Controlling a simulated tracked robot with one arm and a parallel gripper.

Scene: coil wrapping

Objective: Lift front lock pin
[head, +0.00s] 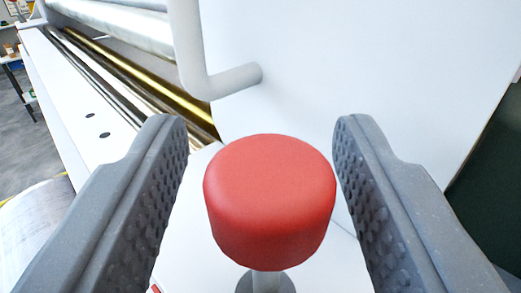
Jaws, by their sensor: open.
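The front lock pin shows as a round red knob (269,198) on a thin grey stem (266,282), at the lower middle of the head view. My gripper (262,140) is open, with one grey finger to the left of the knob and one to the right. A narrow gap shows between the knob and each finger. The lower end of the stem is cut off by the picture's bottom edge.
A white machine panel (370,60) stands behind the knob, with a bent white handle (235,80) on it. Metal rollers (125,25) and a gold-coloured bar (150,85) run along the upper left. A white ledge (65,95) lies left of them. Part of a cylinder (30,230) shows at lower left.

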